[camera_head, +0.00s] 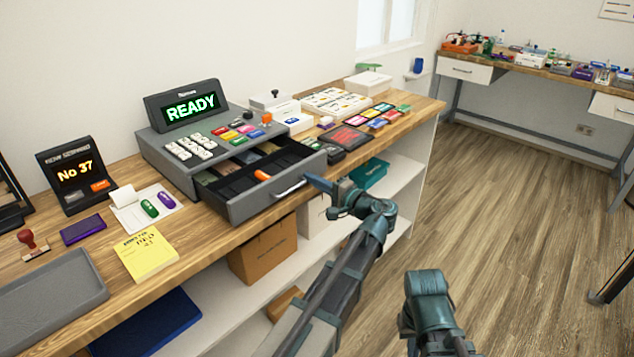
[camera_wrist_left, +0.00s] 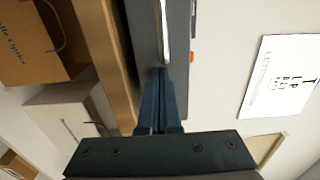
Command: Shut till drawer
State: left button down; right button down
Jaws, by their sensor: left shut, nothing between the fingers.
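The till (camera_head: 190,135) stands on the wooden counter with a lit "READY" display (camera_head: 190,108). Its grey drawer (camera_head: 262,200) is pulled out toward the counter's front edge, showing dark compartments and a small orange item (camera_head: 262,175). A silver handle (camera_head: 290,188) is on the drawer front. My left gripper (camera_head: 312,181) is shut and empty, its tips close by the handle's right end. In the left wrist view the shut fingers (camera_wrist_left: 157,75) point at the drawer front beside the handle (camera_wrist_left: 164,30); I cannot tell whether they touch. My right arm shows at lower right, its gripper out of sight.
A yellow pad (camera_head: 146,254), a receipt slip, a purple pad and a grey tray (camera_head: 45,300) lie left of the till. A cardboard bag (camera_head: 264,250) is on the shelf below.

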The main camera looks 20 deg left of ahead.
aim_at(270, 155)
pick_arm(q)
jog(key=x, duration=1.5)
jog(key=shift+w+a, duration=0.15)
jog(key=shift+w+a+r, duration=0.1)
jog(key=shift+a+r, duration=0.05)
jog(key=shift+a, duration=0.1)
pick_arm(e)
jog(key=shift+d, duration=0.1)
pick_arm(q)
jog(key=shift+w+a, duration=0.1)
